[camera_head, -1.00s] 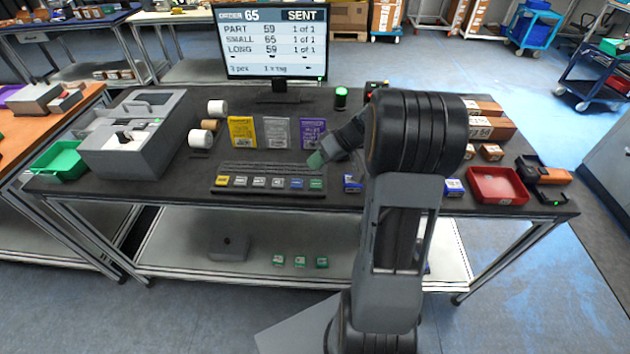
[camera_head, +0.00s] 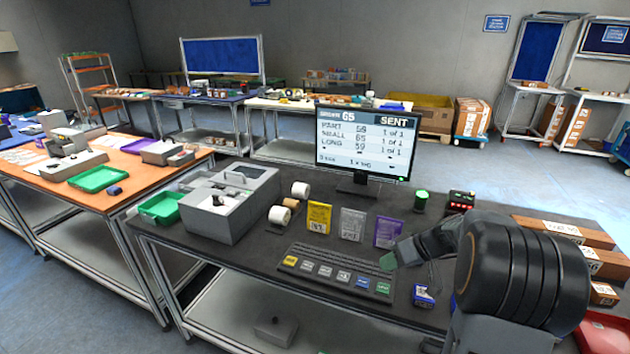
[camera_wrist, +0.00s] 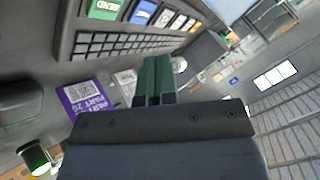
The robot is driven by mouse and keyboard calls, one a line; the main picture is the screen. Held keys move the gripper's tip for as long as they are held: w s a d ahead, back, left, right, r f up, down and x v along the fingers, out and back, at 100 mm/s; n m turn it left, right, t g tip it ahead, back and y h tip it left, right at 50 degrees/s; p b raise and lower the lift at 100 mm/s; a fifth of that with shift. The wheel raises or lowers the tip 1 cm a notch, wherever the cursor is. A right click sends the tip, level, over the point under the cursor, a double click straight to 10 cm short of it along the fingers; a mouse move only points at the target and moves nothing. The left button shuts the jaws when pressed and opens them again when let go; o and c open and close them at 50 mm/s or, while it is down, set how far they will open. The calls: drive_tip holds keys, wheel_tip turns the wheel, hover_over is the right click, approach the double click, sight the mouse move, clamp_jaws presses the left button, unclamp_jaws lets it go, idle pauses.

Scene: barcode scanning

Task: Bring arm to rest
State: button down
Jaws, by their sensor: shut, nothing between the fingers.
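My gripper (camera_head: 388,261) is at the end of my arm above the dark workbench (camera_head: 262,258), near the right end of the keypad. In the wrist view its green fingers (camera_wrist: 153,80) are together with nothing between them. The keypad (camera_head: 338,272) has a row of coloured keys and also shows in the wrist view (camera_wrist: 118,45), with a green SEND key. The monitor (camera_head: 365,142) reads "ORDER 65 SENT" with PART, SMALL and LONG each at 1 of 1. My arm hides part of the bench's right side.
Yellow (camera_head: 319,217), grey (camera_head: 352,224) and purple (camera_head: 390,232) cards stand behind the keypad. A green-lit cylinder (camera_head: 421,200) and a button box (camera_head: 461,201) stand behind my arm. A blue box (camera_head: 424,296) lies right of the keypad. Cartons (camera_head: 563,231) and a red tray (camera_head: 605,332) are at right.

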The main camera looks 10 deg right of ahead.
drive_tip(key=shift+d+f+m, duration=0.1)
drive_tip(key=shift+m, duration=0.4)
drive_tip(key=s+f+m, duration=0.1)
drive_tip(key=s+m+g+h, duration=0.1)
drive_tip(key=s+f+m, duration=0.1)
drive_tip(key=shift+d+f+h, duration=0.25)
drive_tip(key=shift+f+h, duration=0.05)
drive_tip(key=shift+f, duration=0.05)
drive_tip(key=s+a+r+h, duration=0.3)
drive_tip(key=s+a, duration=0.2)
drive_tip(key=s, duration=0.1)
drive_tip(key=s+a+r+t+h, duration=0.1)
drive_tip(key=s+a+r+h, duration=0.2)
drive_tip(key=s, duration=0.4)
drive_tip(key=a+r, duration=0.1)
drive_tip(key=a, duration=0.1)
drive_tip(key=shift+s+a+r+h, duration=0.25)
drive_tip(key=shift+a+h, duration=0.05)
drive_tip(key=shift+h, duration=0.1)
